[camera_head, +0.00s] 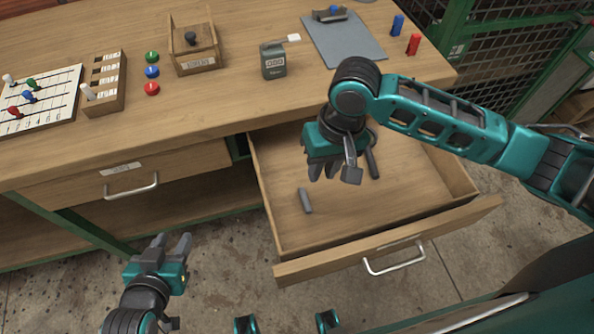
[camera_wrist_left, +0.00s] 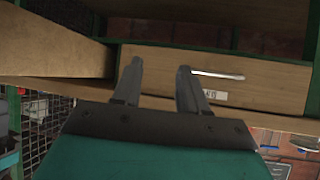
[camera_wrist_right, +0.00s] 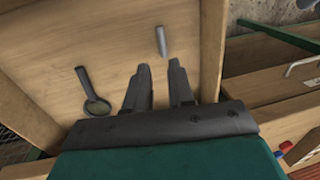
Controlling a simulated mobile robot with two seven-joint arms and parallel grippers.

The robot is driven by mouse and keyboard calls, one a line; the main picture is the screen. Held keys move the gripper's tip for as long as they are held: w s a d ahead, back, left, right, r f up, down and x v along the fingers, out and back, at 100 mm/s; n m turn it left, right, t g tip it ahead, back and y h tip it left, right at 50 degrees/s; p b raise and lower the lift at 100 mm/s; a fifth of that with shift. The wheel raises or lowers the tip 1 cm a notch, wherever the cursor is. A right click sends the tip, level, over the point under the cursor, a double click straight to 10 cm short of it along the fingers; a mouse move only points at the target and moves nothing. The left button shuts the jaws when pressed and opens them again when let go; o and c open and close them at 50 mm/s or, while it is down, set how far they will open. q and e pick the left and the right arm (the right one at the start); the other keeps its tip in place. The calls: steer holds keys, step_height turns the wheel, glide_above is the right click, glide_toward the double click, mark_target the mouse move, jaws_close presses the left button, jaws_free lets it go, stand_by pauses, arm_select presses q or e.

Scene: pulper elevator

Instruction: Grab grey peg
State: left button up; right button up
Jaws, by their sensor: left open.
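The grey peg (camera_head: 305,200) lies on the floor of the open drawer (camera_head: 345,240), towards its left side. My right gripper (camera_head: 322,173) is over the drawer, pointing down, above and to the right of the peg. In the right wrist view the peg (camera_wrist_right: 161,42) shows just beyond the gap between the fingertips (camera_wrist_right: 159,66), apart from them. The right gripper is open and empty. My left gripper (camera_head: 171,243) is open and empty in front of the bench; its spread fingers (camera_wrist_left: 160,65) face a closed drawer.
A magnifying glass (camera_wrist_right: 92,97) lies in the same drawer, partly hidden by my right gripper in the head view. The drawer walls surround the peg. The closed drawer (camera_head: 130,182) is to the left. A grey-green box (camera_head: 273,60) and clipboard (camera_head: 343,38) are on the benchtop.

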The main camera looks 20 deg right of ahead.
steer(key=b, duration=0.2)
glide_above(307, 204)
steer(key=d, duration=0.2)
steer(key=f, duration=0.7)
steer(key=shift+a, duration=0.25)
steer(key=shift+a+f, duration=0.1)
steer(key=shift+f, duration=0.25)
steer(key=f, duration=0.1)
steer(key=f+b, duration=0.1)
steer(key=f, duration=0.1)
steer(key=f+b, duration=0.1)
steer(key=shift+a+f, duration=0.2)
steer(key=shift+a, duration=0.2)
steer(key=shift+f, duration=0.25)
arm_select(q)
steer(key=shift+w+d+f+h, duration=0.15)
steer(key=shift+w+d+f, duration=0.05)
steer(key=shift+d+f, duration=0.25)
steer(key=shift+w+d+f+h, duration=0.2)
steer(key=shift+d+f, duration=0.15)
steer(key=shift+d, duration=0.2)
arm_select(e)
steer(key=shift+c, duration=0.4)
jaws_close()
